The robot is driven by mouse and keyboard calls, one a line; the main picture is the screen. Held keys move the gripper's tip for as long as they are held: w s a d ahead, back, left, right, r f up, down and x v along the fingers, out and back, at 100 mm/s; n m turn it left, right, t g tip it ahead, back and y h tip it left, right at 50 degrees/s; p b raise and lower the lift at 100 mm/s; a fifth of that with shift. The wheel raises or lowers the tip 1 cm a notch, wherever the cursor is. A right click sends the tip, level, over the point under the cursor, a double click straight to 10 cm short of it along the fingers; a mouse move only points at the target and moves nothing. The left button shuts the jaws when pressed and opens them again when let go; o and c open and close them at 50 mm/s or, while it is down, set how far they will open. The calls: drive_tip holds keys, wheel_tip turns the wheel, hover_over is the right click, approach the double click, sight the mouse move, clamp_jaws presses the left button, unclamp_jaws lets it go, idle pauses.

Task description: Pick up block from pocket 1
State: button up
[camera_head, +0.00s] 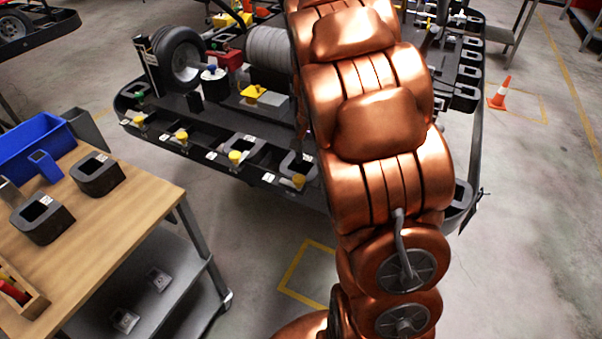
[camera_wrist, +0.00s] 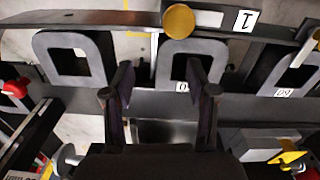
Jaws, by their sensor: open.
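In the wrist view, a dark grey hollow block (camera_wrist: 193,47) sits in the pocket behind the rail label 1 (camera_wrist: 243,20), with a yellow knob (camera_wrist: 178,20) on the rail beside it. The block has a small white tag on its near face, upside down in this view. My gripper (camera_wrist: 163,80) is open, its two dark fingers apart and pointing toward this block. The fingers partly overlap it in view; contact cannot be told. In the head view the same block (camera_head: 290,166) shows at the kart's front edge, partly behind my copper arm, which hides my gripper.
Neighbouring blocks sit to the left (camera_wrist: 98,57) and right (camera_wrist: 265,75) in the wrist view. Yellow knobs line the kart rail (camera_head: 215,156). A wooden bench (camera_head: 120,205) with loose blocks and a blue bin (camera_head: 30,138) stands left. An orange cone (camera_head: 499,96) stands right.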

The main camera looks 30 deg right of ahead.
sight(315, 170)
drive_tip(key=shift+m, duration=0.6)
drive_tip(key=w+d+f, duration=0.1)
drive_tip(key=w+d, duration=0.1)
drive_tip(key=d, duration=0.1)
drive_tip(key=shift+w+f, duration=0.25)
drive_tip(key=shift+f, duration=0.1)
drive_tip(key=shift+d+f, duration=0.15)
drive_tip(key=shift+f, duration=0.05)
drive_tip(key=shift+w+f+p, duration=0.15)
drive_tip(key=shift+f+p, duration=1.4)
drive_tip(key=shift+f, duration=2.25)
clamp_jaws()
